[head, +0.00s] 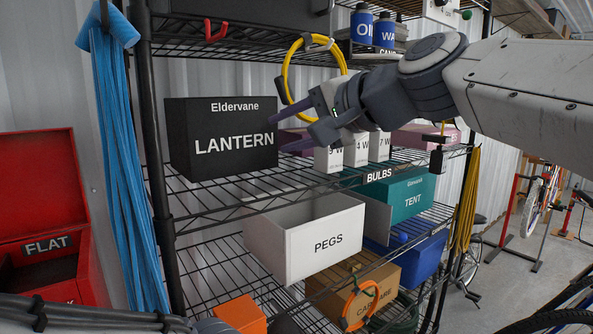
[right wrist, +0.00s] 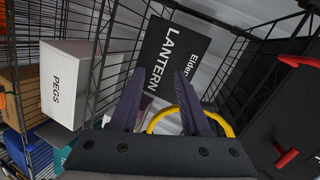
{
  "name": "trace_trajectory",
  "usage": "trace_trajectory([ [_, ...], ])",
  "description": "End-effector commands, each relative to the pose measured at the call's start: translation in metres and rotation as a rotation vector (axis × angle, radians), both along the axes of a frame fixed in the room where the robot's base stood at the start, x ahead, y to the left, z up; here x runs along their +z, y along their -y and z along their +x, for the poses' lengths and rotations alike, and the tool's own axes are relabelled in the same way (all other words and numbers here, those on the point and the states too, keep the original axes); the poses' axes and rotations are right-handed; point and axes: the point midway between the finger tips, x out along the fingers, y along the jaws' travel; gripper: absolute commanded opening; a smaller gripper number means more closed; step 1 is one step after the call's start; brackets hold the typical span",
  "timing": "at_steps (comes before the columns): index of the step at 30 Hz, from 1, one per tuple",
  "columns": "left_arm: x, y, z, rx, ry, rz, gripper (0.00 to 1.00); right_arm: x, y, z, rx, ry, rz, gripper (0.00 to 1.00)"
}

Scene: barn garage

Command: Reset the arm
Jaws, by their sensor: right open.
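My right arm comes in from the right in the head view. Its gripper (head: 280,132) is open and empty, with its dark fingers beside the right edge of the black LANTERN box (head: 222,165). In the right wrist view the two fingers (right wrist: 158,88) stand apart, with the LANTERN box (right wrist: 172,62) beyond them. I cannot tell whether a fingertip touches the box. My left gripper is out of view; only part of what looks like my left arm shows at the bottom left.
A wire shelf holds white bulb boxes (head: 356,150) behind the gripper, a white PEGS box (head: 302,243) below, and a teal TENT box (head: 407,195). A yellow cable loop (head: 287,72) hangs close above the gripper. A red FLAT box (head: 38,190) stands left.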

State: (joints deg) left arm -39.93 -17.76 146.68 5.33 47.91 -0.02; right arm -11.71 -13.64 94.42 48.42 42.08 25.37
Motion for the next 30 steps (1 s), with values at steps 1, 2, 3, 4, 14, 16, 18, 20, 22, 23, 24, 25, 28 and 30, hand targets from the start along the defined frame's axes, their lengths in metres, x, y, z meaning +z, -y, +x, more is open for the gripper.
trace_trajectory([
  [1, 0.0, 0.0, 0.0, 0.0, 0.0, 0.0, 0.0, -0.039, -0.012, -0.011, 0.054, -0.039, -0.092, 0.47],
  [2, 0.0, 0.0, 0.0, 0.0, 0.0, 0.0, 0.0, -0.061, -0.016, -0.018, 0.085, -0.056, -0.148, 0.47],
  [3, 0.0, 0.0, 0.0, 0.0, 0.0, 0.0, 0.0, -0.09, -0.021, -0.028, 0.13, -0.08, -0.223, 0.47],
  [4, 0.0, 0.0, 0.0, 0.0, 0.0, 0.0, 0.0, -0.111, -0.024, -0.037, 0.167, -0.095, -0.28, 0.47],
  [14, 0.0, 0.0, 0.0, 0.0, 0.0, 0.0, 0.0, -0.315, -0.001, -0.171, 0.685, -0.206, -0.891, 0.47],
  [16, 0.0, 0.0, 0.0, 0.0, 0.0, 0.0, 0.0, -0.344, 0.015, -0.197, 0.797, -0.212, -0.997, 0.47],
  [18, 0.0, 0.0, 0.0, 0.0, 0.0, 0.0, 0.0, -0.365, 0.031, -0.219, 0.895, -0.215, -1.083, 0.47],
  [20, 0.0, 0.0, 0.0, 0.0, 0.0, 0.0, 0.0, -0.378, 0.042, -0.232, 0.959, -0.216, -1.137, 0.47],
  [22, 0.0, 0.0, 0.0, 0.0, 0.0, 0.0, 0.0, -0.387, 0.052, -0.242, 1.012, -0.216, -1.179, 0.47],
  [23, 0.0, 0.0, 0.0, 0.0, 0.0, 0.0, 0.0, -0.39, 0.054, -0.245, 1.026, -0.215, -1.191, 0.47],
  [24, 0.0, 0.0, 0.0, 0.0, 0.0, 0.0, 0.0, -0.392, 0.057, -0.247, 1.04, -0.215, -1.203, 0.47],
  [25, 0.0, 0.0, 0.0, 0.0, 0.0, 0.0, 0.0, -0.393, 0.058, -0.248, 1.046, -0.214, -1.208, 0.47],
  [28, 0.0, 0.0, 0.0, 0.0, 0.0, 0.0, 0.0, -0.394, 0.059, -0.249, 1.05, -0.214, -1.212, 0.47],
  [30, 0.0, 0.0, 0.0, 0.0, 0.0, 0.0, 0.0, -0.394, 0.059, -0.249, 1.049, -0.215, -1.211, 0.47],
])
